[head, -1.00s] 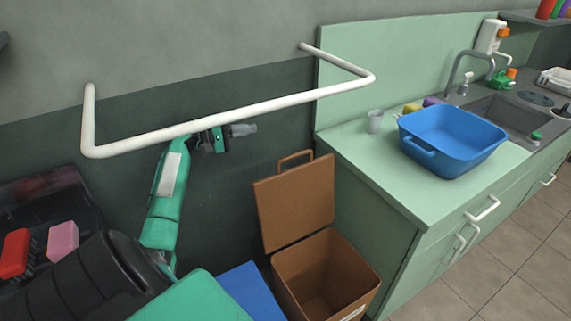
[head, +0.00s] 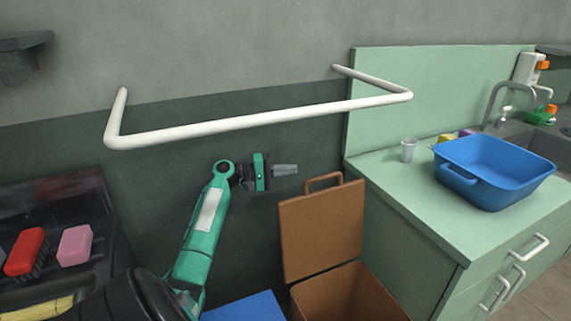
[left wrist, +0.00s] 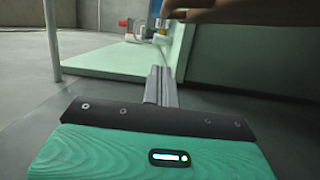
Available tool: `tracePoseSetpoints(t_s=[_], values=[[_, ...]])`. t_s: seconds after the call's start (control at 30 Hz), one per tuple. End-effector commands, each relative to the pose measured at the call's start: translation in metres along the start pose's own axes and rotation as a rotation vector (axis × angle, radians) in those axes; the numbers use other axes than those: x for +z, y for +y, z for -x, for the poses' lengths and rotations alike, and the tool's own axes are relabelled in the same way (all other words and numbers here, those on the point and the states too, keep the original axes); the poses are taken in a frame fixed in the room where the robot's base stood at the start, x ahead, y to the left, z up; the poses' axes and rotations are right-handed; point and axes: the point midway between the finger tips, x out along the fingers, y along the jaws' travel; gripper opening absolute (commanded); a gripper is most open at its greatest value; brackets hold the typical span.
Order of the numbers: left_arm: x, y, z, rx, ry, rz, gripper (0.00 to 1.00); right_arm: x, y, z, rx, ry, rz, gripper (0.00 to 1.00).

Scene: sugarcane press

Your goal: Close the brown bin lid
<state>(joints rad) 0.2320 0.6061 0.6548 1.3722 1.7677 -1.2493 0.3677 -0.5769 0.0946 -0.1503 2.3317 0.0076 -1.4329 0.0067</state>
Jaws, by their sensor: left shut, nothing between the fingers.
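The brown bin (head: 350,296) stands on the floor against the side of the green counter, its open top cut by the lower picture edge in the head view. Its brown lid (head: 322,230) is raised upright at the back, with a handle loop (head: 323,181) on its top edge. My left gripper (head: 296,169) is shut and empty, just left of the lid's handle in the picture and slightly higher. In the left wrist view the shut fingers (left wrist: 162,88) point ahead, and a blurred brown bar crosses the upper right. My right gripper is not in view.
A white wall rail (head: 260,120) runs above my left arm. The green counter (head: 400,195) stands right of the bin, bearing a blue basin (head: 490,172) and a cup (head: 408,150). A blue object (head: 243,307) lies left of the bin. A dark rack with brushes (head: 60,245) is at left.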

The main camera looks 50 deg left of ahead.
Motion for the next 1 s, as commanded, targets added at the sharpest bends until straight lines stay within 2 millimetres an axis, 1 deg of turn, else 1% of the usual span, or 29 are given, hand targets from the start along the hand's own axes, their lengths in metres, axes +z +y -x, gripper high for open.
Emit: tracePoseSetpoints(t_s=[0.03, 0.1, 0.27, 0.3, 0.4, 0.6, 0.8, 1.0], values=[[0.0, 0.001, -0.012, 0.002, -0.001, 0.0, 0.0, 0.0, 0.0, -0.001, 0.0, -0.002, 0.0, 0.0], [0.0, 0.001, -0.028, 0.003, -0.002, 0.001, 0.0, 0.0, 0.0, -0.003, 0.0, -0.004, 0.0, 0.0], [0.0, 0.001, -0.062, 0.003, -0.001, 0.002, 0.0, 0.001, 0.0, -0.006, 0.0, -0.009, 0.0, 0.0], [0.003, 0.001, -0.067, 0.0, -0.001, 0.001, 0.0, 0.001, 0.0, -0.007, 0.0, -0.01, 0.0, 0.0], [0.019, 0.0, -0.068, -0.001, -0.001, 0.0, 0.0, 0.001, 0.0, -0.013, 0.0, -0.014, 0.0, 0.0], [0.036, 0.0, -0.072, 0.0, -0.001, 0.0, 0.0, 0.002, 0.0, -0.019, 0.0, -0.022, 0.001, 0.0], [0.039, 0.0, -0.073, 0.0, 0.001, 0.0, 0.0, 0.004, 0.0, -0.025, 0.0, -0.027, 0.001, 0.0], [0.039, 0.0, -0.073, 0.0, 0.001, 0.0, 0.0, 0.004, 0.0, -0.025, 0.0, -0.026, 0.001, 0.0]])
